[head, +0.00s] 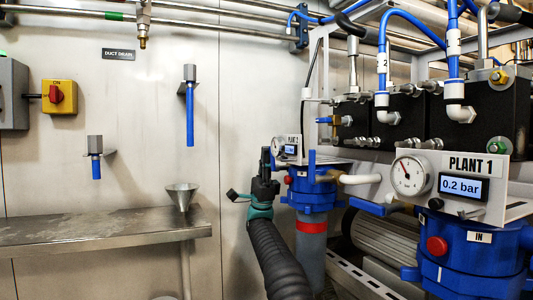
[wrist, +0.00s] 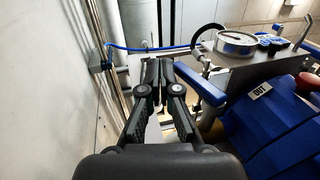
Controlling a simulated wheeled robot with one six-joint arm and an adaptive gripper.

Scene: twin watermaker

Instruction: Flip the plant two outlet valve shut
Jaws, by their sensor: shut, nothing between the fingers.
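The plant two unit shows in the head view with its small gauge panel (head: 287,148) above a blue filter housing (head: 313,193) with a red band below. In the wrist view, the blue housing (wrist: 280,135) carries an OUT label (wrist: 260,91). A blue lever (wrist: 203,83) sticks out from beside this label toward my fingers. My gripper (head: 266,158) is at the left side of the plant two unit. In the wrist view my gripper (wrist: 158,66) is shut and empty, its tips just left of the lever's end. I cannot tell whether they touch it.
The plant one panel (head: 462,185) reads 0.2 bar, nearer on the right. A steel shelf (head: 100,230) with a funnel (head: 182,196) stands left. A pale wall (wrist: 45,80) is close on the left in the wrist view. A blue hose (wrist: 150,48) crosses behind the fingers.

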